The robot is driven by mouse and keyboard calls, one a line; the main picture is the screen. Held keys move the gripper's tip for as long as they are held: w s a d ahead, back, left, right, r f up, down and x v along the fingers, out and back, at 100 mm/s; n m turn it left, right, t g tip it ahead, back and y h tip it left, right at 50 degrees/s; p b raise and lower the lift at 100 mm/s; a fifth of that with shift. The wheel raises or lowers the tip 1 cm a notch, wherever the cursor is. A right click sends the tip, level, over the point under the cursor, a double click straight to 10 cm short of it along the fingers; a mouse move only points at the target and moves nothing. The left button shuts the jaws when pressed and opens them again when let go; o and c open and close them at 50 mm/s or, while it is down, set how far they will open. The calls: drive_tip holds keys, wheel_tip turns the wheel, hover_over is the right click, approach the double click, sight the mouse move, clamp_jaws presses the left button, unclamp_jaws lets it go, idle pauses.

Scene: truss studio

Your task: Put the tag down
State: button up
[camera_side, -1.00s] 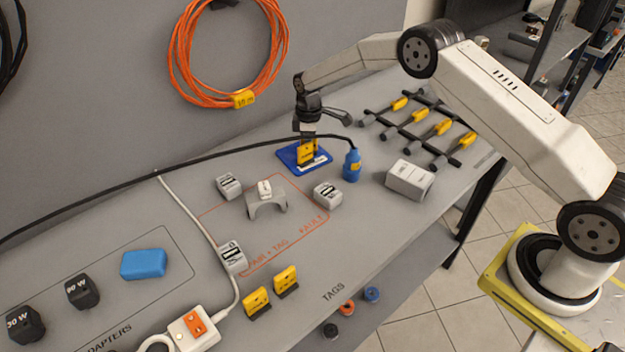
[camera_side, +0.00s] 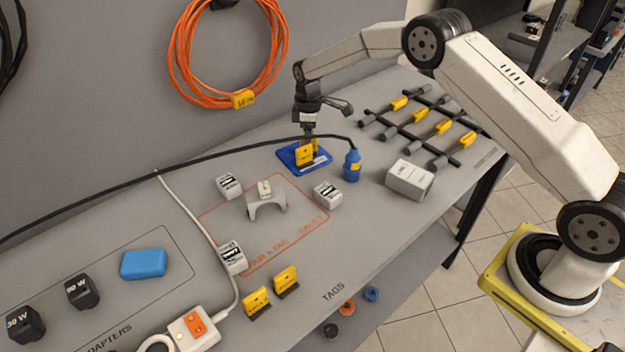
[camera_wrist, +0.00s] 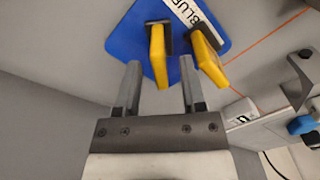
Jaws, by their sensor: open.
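Two yellow tags with dark bases stand on the blue mat (camera_side: 323,160), which lies at the back of the bench. The nearer tag (camera_side: 304,155) partly hides the other in the side view. In the wrist view one tag (camera_wrist: 158,58) shows between my two fingers, and the other tag (camera_wrist: 207,60) is just right of the right finger. The mat (camera_wrist: 125,40) bears a white label that starts "BLUE". My gripper (camera_wrist: 160,62) is open, with a gap between each finger and the tag. In the side view my gripper (camera_side: 308,132) is directly above the tags.
A black cable with a blue connector (camera_side: 352,165) runs behind and beside the mat. A white box (camera_side: 410,180) and a black rack with yellow tags (camera_side: 420,125) stand to the right. A grey bracket (camera_side: 268,200) and several small grey blocks are in front. Two more yellow tags (camera_side: 286,281) stand near the front edge.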

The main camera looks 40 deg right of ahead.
wheel_tip(320, 180, up, 9)
drive_tip(key=shift+r, duration=0.15)
idle(0.6)
drive_tip(key=shift+s, duration=0.1)
drive_tip(key=s+a+m+t, duration=0.2)
drive_tip(key=s+m, duration=0.7)
drive_tip(key=s, duration=2.2)
drive_tip(key=shift+s+a+r+t, duration=0.15)
drive_tip(key=shift+a+r+t, duration=0.15)
drive_tip(key=shift+r, duration=0.05)
